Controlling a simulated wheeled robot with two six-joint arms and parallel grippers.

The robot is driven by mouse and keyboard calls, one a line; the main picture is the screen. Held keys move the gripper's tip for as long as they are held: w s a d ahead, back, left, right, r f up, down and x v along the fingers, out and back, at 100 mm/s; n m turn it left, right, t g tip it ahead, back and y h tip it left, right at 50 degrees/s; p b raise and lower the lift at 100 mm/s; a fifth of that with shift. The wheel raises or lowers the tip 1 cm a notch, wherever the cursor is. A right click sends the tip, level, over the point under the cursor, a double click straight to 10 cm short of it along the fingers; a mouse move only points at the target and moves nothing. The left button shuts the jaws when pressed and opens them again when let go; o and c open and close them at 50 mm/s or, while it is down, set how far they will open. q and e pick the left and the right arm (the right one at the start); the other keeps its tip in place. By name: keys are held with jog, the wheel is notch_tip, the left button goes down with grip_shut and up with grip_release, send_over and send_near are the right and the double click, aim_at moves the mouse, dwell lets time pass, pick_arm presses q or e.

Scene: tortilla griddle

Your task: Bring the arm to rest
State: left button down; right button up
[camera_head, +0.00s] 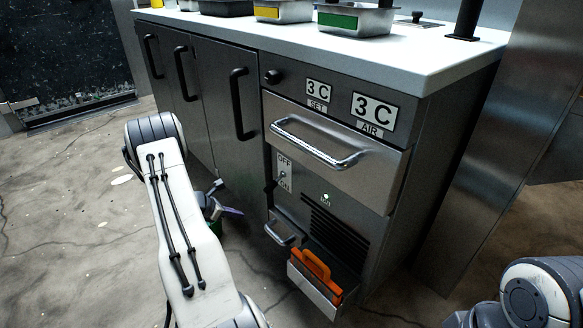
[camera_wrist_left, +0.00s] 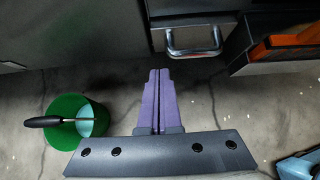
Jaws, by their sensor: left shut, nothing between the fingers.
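My left arm comes in from the left in the head view, in front of the steel counter. Its gripper (camera_head: 232,211) is mostly hidden behind the forearm, low by the cabinet front. In the left wrist view the purple fingers (camera_wrist_left: 159,75) are shut against each other with nothing between them. They point toward the metal handle (camera_wrist_left: 195,48) low on the counter.
A low drawer (camera_head: 314,292) stands open with an orange object (camera_head: 318,268) in it. A green bucket (camera_wrist_left: 62,134) with a black-handled tool stands on the floor left of the fingers. The counter top (camera_head: 420,62) holds several metal pans. Open floor (camera_head: 75,210) lies at the left.

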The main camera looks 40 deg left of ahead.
pick_arm(q)
jog(key=s+d+r+m+g, duration=0.1)
jog(key=d+r+m+g, duration=0.4)
jog(key=d+m, duration=0.8)
jog(key=d+r+m+g, duration=0.2)
jog(key=d+r+m, duration=0.65)
jog(key=d, duration=0.75)
jog(key=s+d+r+m+g+y+p, duration=0.1)
jog(key=s+d+r+m+p, duration=0.3)
jog(key=s+d+r+m, duration=0.6)
jog(key=s+d+r+m+g+p, duration=0.1)
jog(key=s+d+r+m+p, duration=0.3)
jog(key=s+d+r+m, duration=0.65)
notch_tip(320, 180, up, 34)
jog(key=d+n+p, duration=0.1)
jog(key=p, duration=3.6)
jog(key=shift+w+d+f, duration=0.2)
jog(key=shift+w+d, duration=0.1)
jog(key=shift+w, duration=0.15)
